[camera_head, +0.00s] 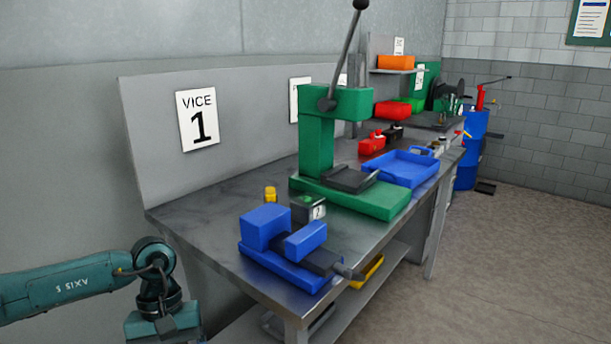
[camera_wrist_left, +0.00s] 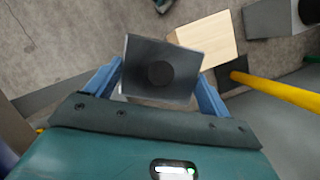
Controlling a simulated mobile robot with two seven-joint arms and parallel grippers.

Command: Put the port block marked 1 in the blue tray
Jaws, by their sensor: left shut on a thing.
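In the left wrist view my left gripper (camera_wrist_left: 160,78) is shut on a grey port block (camera_wrist_left: 135,55) with a dark round hole facing the camera. No number shows on this block. In the head view my left arm is at the lower left, off the bench's near end, with its fingers out of frame. The blue tray (camera_head: 408,168) lies on the bench beyond the green press, and its visible floor looks empty. Another dark block (camera_head: 312,209), marked 2, stands on the bench between the blue vice and the press. My right gripper is not in view.
The blue vice (camera_head: 287,247) sits at the bench's near end. The green arbor press (camera_head: 345,150) stands between it and the tray. The right-hand floor is clear.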

